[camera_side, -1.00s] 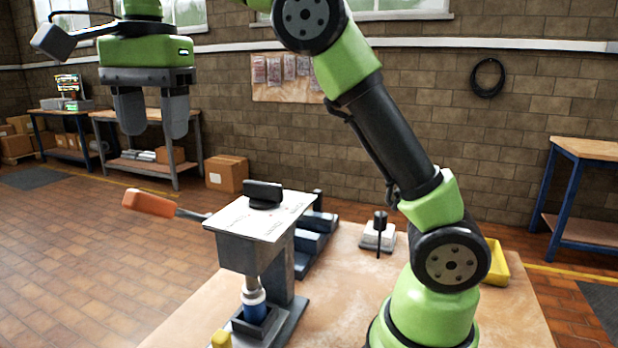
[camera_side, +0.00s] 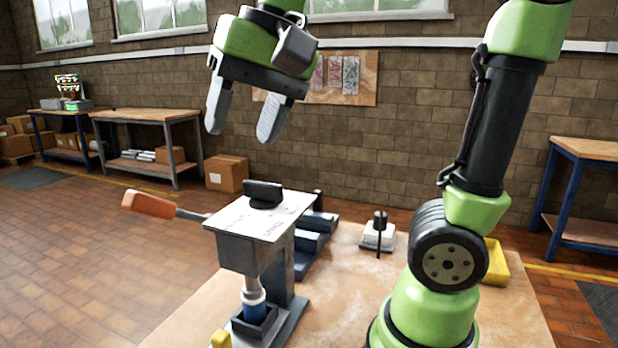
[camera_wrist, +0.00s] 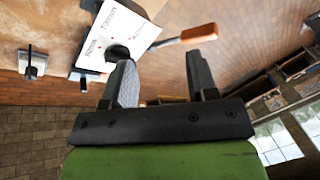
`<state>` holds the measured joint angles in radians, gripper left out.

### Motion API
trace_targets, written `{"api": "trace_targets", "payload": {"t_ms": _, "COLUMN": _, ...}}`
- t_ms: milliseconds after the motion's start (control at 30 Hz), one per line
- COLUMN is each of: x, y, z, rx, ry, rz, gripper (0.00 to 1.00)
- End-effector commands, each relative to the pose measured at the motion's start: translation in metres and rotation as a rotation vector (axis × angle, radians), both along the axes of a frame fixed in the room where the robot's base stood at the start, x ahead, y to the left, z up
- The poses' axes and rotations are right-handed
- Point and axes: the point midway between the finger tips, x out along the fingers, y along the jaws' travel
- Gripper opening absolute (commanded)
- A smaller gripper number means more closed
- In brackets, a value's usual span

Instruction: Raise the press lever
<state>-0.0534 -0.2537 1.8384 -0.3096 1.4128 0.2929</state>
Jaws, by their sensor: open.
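The press (camera_side: 255,240) stands on the bench, with a white plate on top and a black block on that plate. Its lever, with an orange handle (camera_side: 150,205), sticks out to the left, close to level with the press top. The press plate (camera_wrist: 128,35) and the orange handle (camera_wrist: 199,33) also show in the wrist view. My gripper (camera_side: 240,135) is open and empty, in the air above the press and apart from the lever. A blue-and-white part (camera_side: 254,302) sits under the press ram.
A small white block with a black post (camera_side: 379,233) stands right of the press. A yellow bin (camera_side: 495,263) is behind my base. Dark blue stepped blocks (camera_side: 312,240) sit just behind the press. The air around the handle is clear.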

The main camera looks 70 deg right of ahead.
Motion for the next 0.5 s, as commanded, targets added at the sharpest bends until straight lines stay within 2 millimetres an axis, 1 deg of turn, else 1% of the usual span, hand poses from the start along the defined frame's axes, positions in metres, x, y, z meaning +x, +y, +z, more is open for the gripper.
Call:
{"api": "trace_targets", "payload": {"t_ms": 33, "x": -0.008, "y": 0.0, "z": -0.003, "rx": -0.001, "ry": -0.022, "rz": 0.024, "gripper": 0.53}}
{"api": "trace_targets", "payload": {"t_ms": 100, "x": -0.017, "y": 0.0, "z": -0.008, "rx": -0.006, "ry": -0.053, "rz": 0.059, "gripper": 0.53}}
{"api": "trace_targets", "payload": {"t_ms": 500, "x": -0.061, "y": 0.001, "z": -0.043, "rx": -0.049, "ry": -0.235, "rz": 0.217, "gripper": 0.53}}
